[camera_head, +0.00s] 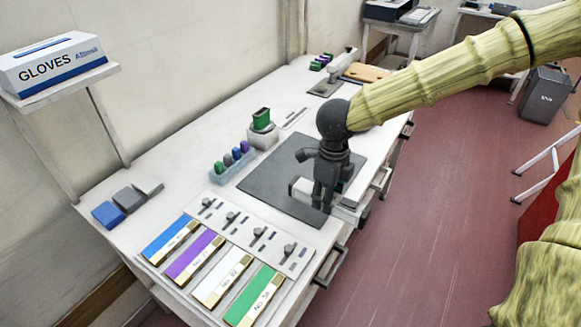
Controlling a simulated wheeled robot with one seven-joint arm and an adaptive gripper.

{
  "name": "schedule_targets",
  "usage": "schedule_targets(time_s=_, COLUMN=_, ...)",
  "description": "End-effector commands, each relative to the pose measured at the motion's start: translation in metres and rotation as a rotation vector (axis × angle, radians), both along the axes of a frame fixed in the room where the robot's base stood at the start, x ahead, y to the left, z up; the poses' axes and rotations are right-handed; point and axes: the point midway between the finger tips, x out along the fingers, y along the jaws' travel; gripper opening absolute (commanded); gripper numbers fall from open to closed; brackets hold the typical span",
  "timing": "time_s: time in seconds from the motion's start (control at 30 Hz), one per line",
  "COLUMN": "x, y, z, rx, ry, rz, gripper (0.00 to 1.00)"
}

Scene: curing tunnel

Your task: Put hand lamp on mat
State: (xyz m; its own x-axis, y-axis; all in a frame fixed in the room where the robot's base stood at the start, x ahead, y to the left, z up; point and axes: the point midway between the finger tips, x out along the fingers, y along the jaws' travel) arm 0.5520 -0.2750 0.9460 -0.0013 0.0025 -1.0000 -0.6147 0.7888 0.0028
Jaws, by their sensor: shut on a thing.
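The dark grey mat (262,184) lies flat on the white bench, left of and behind my gripper. My gripper (322,198) points down over the mat's front right part. It is shut on a pale grey and dark thing, which I take to be the hand lamp (301,187). The lamp's pale end shows left of the fingers; much of it is hidden by them. I cannot tell whether the lamp touches the mat.
Colour cards (198,256) and a white panel with small parts (246,236) lie in front. A pale blue rack (232,168) and a green-topped block (262,133) stand behind the mat. Drawer handles (330,266) stick out at the bench's right edge. The mat's left part is bare.

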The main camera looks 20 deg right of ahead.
Motion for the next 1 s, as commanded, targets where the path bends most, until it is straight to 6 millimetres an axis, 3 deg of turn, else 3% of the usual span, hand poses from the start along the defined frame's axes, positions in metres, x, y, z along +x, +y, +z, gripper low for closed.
schedule_targets(time_s=0.7, x=0.099, y=0.078, z=-0.01, rx=-0.001, ry=0.001, rz=0.002, gripper=0.06)
schedule_targets(time_s=1.0, x=0.117, y=0.091, z=-0.013, rx=0.001, ry=-0.001, rz=0.001, gripper=0.06)
